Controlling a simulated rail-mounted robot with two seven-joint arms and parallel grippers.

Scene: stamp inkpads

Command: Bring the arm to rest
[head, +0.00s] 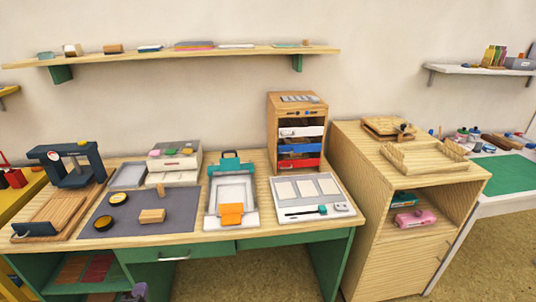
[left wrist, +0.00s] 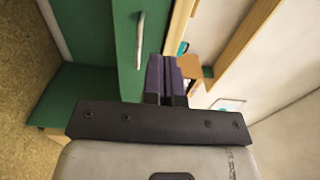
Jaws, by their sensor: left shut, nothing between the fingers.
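My left gripper (head: 138,291) shows at the bottom edge of the head view, low in front of the desk's green front. Only its purple finger ends show there. In the left wrist view its two purple fingers (left wrist: 162,70) lie side by side, shut with nothing between them. A green drawer front with a metal handle (left wrist: 140,40) shows beyond them. Most of the left arm is outside the head view. My right gripper is in neither view.
The wooden desk (head: 262,236) bears a dark grey mat (head: 172,200) with two round inkpads and a wooden block. A white tray (head: 340,208), a black press (head: 80,170) and a small drawer cabinet (head: 272,130) also stand there. A wooden cabinet (head: 392,250) stands right.

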